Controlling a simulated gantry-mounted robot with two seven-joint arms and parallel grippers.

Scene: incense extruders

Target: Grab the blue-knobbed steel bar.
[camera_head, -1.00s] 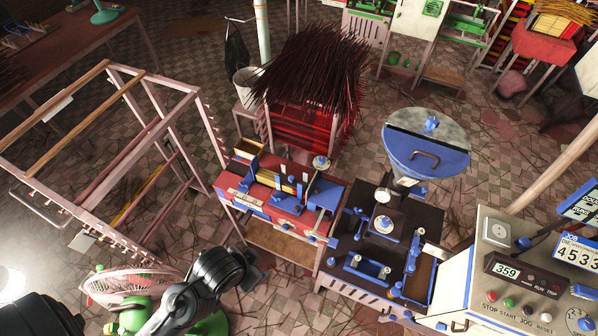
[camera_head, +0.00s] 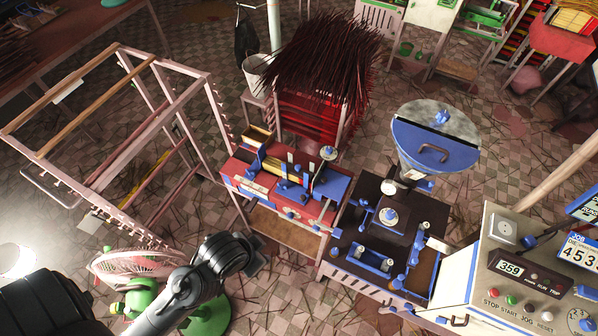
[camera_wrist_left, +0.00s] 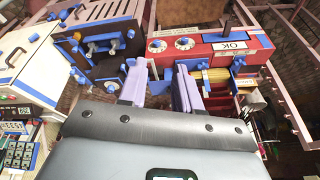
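A red and blue extruder bench (camera_head: 283,205) stands in the middle of the head view, with a thin pale bar (camera_head: 326,208) at its right end. This may be the blue-knobbed steel bar, but it is too small to be sure. The bench also shows ahead in the left wrist view (camera_wrist_left: 190,58). My left gripper (camera_head: 257,262) is in front of and below the bench in the head view. My right gripper is not in view.
A black-topped machine (camera_head: 350,235) with a blue hopper (camera_head: 432,155) stands right of the bench. A control box (camera_head: 525,262) is further right. An empty rack (camera_head: 150,70) and a fan (camera_head: 135,266) are left. Incense sticks (camera_head: 320,60) stand behind the bench.

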